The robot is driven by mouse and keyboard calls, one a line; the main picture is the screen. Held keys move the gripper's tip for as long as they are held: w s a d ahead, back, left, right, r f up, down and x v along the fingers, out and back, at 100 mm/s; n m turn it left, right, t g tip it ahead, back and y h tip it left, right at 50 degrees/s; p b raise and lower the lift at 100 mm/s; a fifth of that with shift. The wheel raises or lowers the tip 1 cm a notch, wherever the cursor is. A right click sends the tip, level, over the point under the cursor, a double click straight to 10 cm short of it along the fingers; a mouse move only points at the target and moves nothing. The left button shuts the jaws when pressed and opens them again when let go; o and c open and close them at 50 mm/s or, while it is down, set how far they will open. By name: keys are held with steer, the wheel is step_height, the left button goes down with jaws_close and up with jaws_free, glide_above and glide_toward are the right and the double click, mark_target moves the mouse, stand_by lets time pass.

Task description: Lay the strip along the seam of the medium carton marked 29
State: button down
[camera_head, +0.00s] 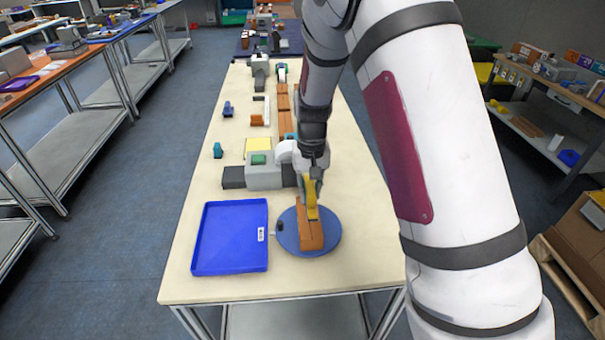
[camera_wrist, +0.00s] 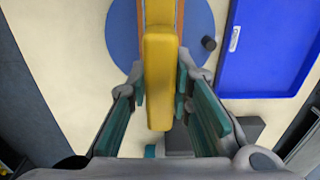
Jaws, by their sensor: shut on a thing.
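A brown-orange carton (camera_head: 311,236) lies on a blue round plate (camera_head: 331,238) near the front of the table. Its number is not legible. My gripper (camera_head: 313,188) is above the far end of the carton, pointing down. It is shut on a yellow block-shaped tool (camera_head: 312,206), which shows between the teal finger pads in the wrist view (camera_wrist: 159,80). The tool's lower end is at or just above the carton top; I cannot tell if they touch. In the wrist view the tool hides most of the carton (camera_wrist: 181,14). I cannot make out the strip clearly.
A blue tray (camera_head: 230,238) with a white label lies left of the plate. A small dark object (camera_head: 280,227) sits on the plate's left side. A grey machine (camera_head: 264,171) stands behind. More brown cartons (camera_head: 283,120) line up farther back. The table's front edge is clear.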

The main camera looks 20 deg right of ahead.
steer(key=shift+w+f, duration=0.2)
steer(key=shift+w, duration=0.1)
steer(key=shift+f+b, duration=0.65)
steer(key=shift+f, duration=2)
steer(key=shift+s, duration=0.15)
steer(key=shift+f, duration=0.7)
stand_by(0.4)
steer(key=shift+r+p, duration=0.75)
steer(key=shift+r, duration=2.8)
